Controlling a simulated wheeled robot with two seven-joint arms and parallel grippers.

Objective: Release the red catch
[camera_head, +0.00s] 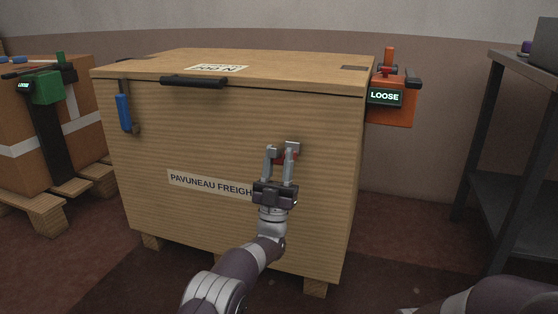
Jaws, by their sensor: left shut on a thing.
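A blue catch (124,112) hangs at the crate's front left. My right gripper is out of view; only part of my right arm shows at the lower right.
The crate lid has a black handle (193,82) at its front edge. An orange device (391,108) reading "LOOSE" is at the right. A dark metal shelf (496,150) stands far right. A strapped box (72,140) on a pallet is at left.

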